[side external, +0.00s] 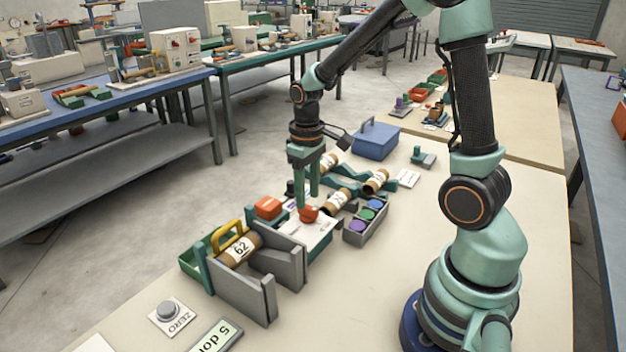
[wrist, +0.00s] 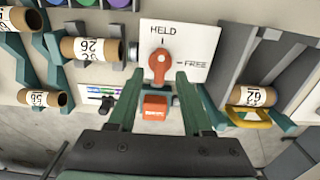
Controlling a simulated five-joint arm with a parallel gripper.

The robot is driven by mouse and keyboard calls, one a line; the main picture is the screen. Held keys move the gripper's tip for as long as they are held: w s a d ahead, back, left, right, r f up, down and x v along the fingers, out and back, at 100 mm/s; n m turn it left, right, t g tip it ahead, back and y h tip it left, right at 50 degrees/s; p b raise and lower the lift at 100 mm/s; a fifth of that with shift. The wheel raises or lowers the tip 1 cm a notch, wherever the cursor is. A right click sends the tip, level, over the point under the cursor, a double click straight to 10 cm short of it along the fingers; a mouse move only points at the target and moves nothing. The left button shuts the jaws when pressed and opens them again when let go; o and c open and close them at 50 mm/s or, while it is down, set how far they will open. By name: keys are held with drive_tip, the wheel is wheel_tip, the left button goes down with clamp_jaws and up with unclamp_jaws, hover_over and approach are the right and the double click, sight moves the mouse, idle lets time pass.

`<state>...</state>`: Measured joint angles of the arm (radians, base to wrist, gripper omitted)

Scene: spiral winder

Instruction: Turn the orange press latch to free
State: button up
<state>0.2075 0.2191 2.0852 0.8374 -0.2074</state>
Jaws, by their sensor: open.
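The orange press latch (wrist: 159,62) sits on a white plate (wrist: 195,38) marked HELD at the top and FREE at the right. Its round part lies below the HELD mark and its narrow end runs down in the wrist view; it is not turned toward FREE. My gripper (wrist: 158,76) is open, one green finger on each side of the latch's lower part, with gaps between. In the side view the fingertips (side external: 308,192) are just above the orange latch (side external: 309,213); whether they touch it is unclear.
An orange block (wrist: 155,108) lies near the plate. Grey panels and a tube marked 62 (side external: 237,248) with a yellow handle (side external: 228,233) stand to one side. Other tubes on green cradles and a grey tray of coloured discs (side external: 366,222) are close by.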

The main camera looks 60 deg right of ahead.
sight(308, 213)
drive_tip(key=shift+f, duration=1.4)
drive_tip(key=shift+c, duration=0.3)
clamp_jaws()
